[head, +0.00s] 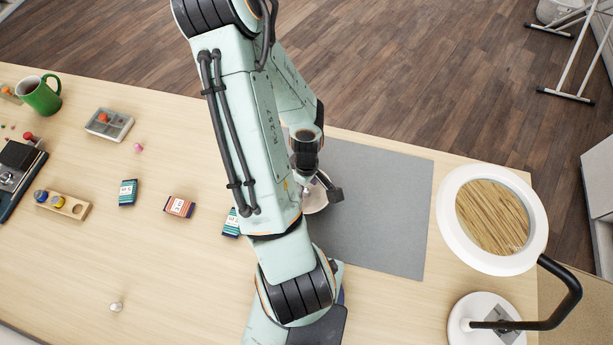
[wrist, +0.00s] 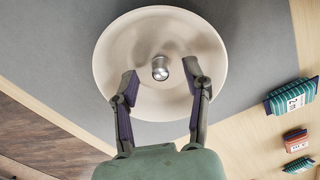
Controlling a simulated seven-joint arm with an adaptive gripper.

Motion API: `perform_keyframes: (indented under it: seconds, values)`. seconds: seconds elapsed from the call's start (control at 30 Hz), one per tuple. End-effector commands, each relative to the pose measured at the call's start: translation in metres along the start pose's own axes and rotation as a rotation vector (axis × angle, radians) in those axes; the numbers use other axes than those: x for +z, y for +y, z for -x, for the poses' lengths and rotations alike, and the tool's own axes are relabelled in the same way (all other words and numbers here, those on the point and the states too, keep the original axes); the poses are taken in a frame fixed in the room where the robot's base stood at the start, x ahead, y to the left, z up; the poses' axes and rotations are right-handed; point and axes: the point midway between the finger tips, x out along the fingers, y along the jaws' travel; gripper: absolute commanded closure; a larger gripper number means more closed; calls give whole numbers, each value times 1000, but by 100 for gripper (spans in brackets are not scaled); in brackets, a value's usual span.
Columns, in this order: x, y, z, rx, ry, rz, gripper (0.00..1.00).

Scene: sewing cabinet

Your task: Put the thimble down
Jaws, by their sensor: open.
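The silver thimble (wrist: 160,68) stands in the middle of a round cream dish (wrist: 115,50) in the wrist view. My gripper (wrist: 160,77) is open, with one dark-padded finger on each side of the thimble and a visible gap to each. The fingers reach over the near part of the dish. In the head view my gripper (head: 328,187) is over the dish (head: 317,203), which is partly covered by my arm. The thimble is hidden there.
The dish lies on a grey mat (head: 385,215). A magnifier lamp (head: 448,222) stands to the right. Small boxes (head: 179,207), a wooden holder (head: 75,209), a grey tray (head: 121,129) and a green mug (head: 38,97) are to the left. The right part of the mat is clear.

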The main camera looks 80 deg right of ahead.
Motion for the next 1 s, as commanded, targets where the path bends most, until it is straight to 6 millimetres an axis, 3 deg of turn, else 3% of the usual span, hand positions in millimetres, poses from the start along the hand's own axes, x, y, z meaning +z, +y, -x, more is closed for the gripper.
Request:
perform_keyframes:
  seconds: [0.17,0.6,1.0]
  values:
    - [0,0,4,2,1,0,53]
    - [-1,1,67,3,3,1,53]
    - [0,0,70,0,0,0,53]
